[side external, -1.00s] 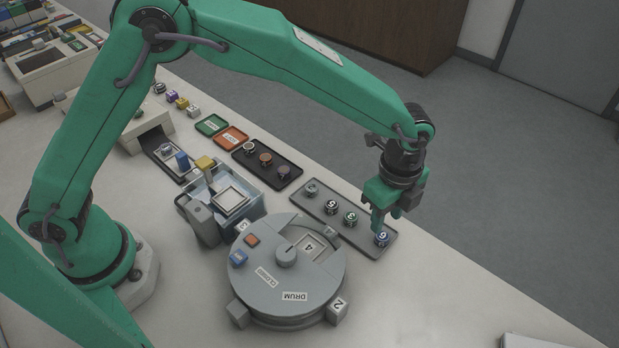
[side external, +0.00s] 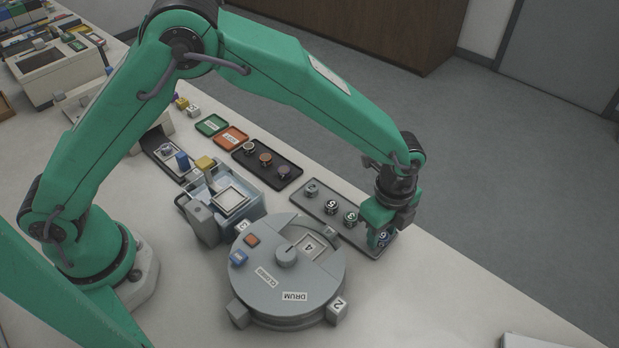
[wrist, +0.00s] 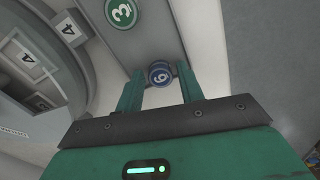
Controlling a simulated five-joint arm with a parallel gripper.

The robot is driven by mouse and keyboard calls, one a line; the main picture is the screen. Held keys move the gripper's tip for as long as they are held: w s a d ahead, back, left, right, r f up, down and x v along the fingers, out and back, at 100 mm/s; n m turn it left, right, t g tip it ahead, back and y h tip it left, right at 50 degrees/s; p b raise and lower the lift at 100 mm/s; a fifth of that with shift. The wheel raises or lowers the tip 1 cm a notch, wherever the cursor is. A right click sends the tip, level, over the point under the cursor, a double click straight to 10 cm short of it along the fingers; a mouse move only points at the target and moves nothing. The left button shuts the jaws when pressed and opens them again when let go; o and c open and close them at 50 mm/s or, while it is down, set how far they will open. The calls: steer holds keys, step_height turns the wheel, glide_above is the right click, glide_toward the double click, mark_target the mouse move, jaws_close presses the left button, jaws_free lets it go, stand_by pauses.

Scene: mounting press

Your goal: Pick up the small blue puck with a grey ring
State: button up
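The small blue puck, marked 6 with a pale ring, stands at the near right end of a dark grey tray (side external: 327,216). In the wrist view the blue puck (wrist: 159,73) lies between the tips of my gripper's two green fingers. My gripper (wrist: 159,85) is open, with a gap showing between the fingers and the puck's sides. In the side view my gripper (side external: 382,232) is lowered over that end of the tray, and its fingers partly hide the puck.
A green-ringed puck marked 3 (side external: 350,218) stands close beside, with a puck marked 5 (side external: 331,207) and a grey one (side external: 312,190) further along the tray. The round grey drum (side external: 285,275) stands left of the tray. The table right of the tray is clear.

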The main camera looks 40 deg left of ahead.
mark_target(382, 235)
steer(key=c, duration=0.8)
steer(key=shift+o, duration=0.2)
steer(key=shift+r, duration=0.1)
steer(key=shift+r, duration=0.75)
step_height(382, 235, up, 2)
steer(key=shift+r, duration=0.15)
steer(key=s+d+r, duration=0.4)
steer(key=s+r, duration=0.3)
steer(key=s, duration=0.4)
steer(key=shift+d, duration=0.15)
steer(key=shift+w, duration=0.1)
